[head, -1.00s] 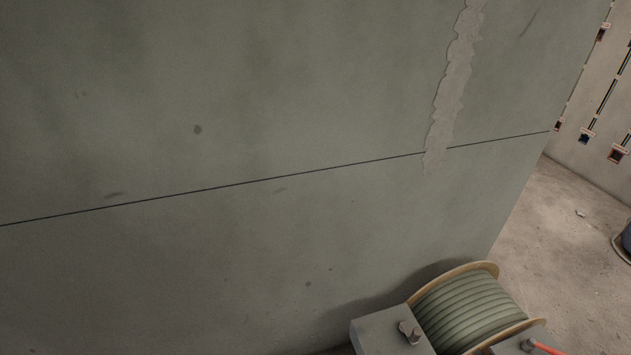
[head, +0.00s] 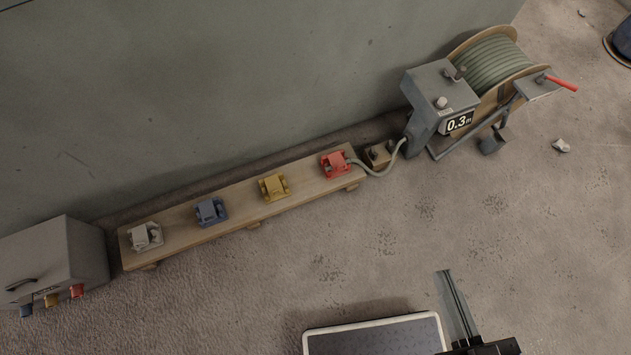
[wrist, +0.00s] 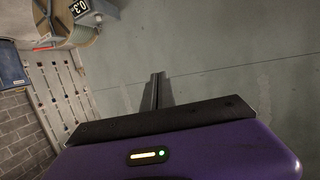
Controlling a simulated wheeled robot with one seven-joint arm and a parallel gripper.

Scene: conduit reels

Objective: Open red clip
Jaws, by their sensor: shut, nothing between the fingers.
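The red clip (head: 335,164) sits at the right end of a low wooden board (head: 243,212) along the wall in the head view. A grey conduit (head: 385,170) runs from the red clip towards the reel machine. I cannot tell whether the clip's top is open or closed. My gripper (head: 446,272) is at the bottom right of the head view, over the floor and apart from the clip. In the wrist view my gripper (wrist: 158,76) has its fingers together and holds nothing. The red clip does not show in the wrist view.
Yellow (head: 273,187), blue (head: 211,211) and white (head: 146,237) clips share the board. A grey box (head: 55,262) stands at its left end. The reel (head: 490,65) and its grey machine (head: 437,95), reading 0.3 m, stand to the right. The floor before the board is clear.

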